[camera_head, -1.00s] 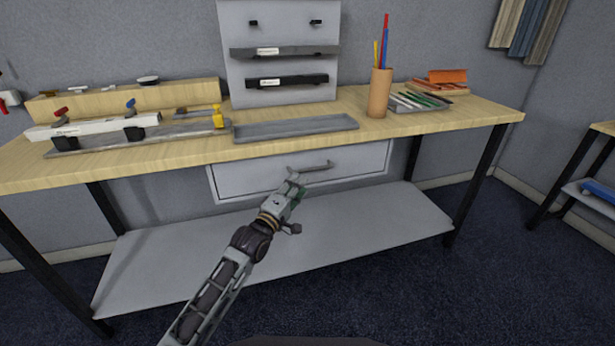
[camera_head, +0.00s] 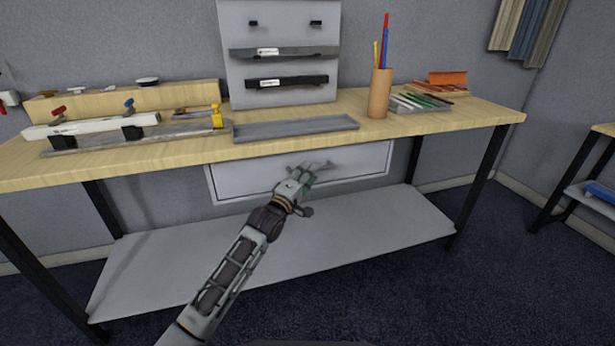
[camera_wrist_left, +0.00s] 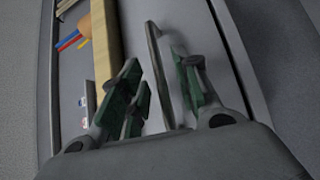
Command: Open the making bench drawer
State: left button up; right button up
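The bench drawer (camera_head: 240,178) is a pale grey front under the wooden bench top, and it looks closed. Its bar handle (camera_head: 322,165) is partly hidden by my left gripper (camera_head: 306,178) in the head view. In the left wrist view the handle (camera_wrist_left: 158,70) runs between the green-padded fingers of my left gripper (camera_wrist_left: 160,88). The fingers are apart, with visible gaps to the bar, so the gripper is open around the handle. The drawer front (camera_wrist_left: 200,35) lies just beyond the fingertips. My right gripper is not in view.
The wooden bench top (camera_head: 190,152) overhangs the drawer. A grey tray (camera_head: 297,128), a brown pencil cup (camera_head: 379,95) and a clamp fixture (camera_head: 90,127) stand on it. A grey lower shelf (camera_head: 390,225) lies clear below. The dark floor in front is open.

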pick_arm(q)
jog(key=shift+w, duration=0.1)
jog(key=c, duration=0.7)
grip_shut()
